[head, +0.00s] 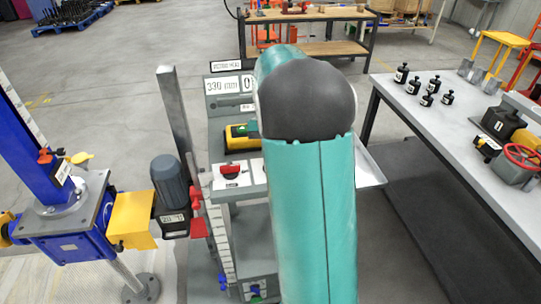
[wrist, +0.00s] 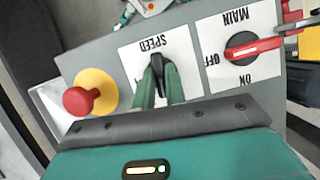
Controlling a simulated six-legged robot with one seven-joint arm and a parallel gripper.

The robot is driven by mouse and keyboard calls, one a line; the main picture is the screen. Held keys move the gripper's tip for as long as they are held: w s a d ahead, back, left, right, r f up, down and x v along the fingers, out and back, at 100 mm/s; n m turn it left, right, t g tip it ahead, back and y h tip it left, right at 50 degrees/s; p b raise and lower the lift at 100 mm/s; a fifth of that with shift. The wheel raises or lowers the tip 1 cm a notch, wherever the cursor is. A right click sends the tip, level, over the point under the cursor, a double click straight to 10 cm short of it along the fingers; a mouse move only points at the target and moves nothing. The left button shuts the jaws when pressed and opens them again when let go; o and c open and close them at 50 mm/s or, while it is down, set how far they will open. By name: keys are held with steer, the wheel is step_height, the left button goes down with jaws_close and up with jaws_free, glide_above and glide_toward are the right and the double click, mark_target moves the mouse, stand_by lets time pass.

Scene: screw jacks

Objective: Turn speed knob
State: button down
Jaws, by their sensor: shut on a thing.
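The speed knob (wrist: 160,68) is a small black knob on a white plate (wrist: 130,62) lettered SPEED, upside down in the wrist view. My gripper (wrist: 160,82) has its two teal fingers closed around the knob, one on each side. The fingers partly cover the knob, and I cannot read its setting. In the head view my teal arm covers the gripper and the speed knob.
The red and black MAIN switch (wrist: 250,48) is right of the knob in the wrist view and shows in the head view (head: 231,170). A red mushroom button (wrist: 80,100) on yellow is to the left. A table (head: 455,135) with black weights stands right.

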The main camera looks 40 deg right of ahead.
steer(key=shift+n+h, duration=0.3)
steer(key=shift+n, duration=0.3)
steer(key=c, duration=1.4)
jaws_free()
steer(key=shift+c, duration=0.2)
steer(key=v, duration=1.4)
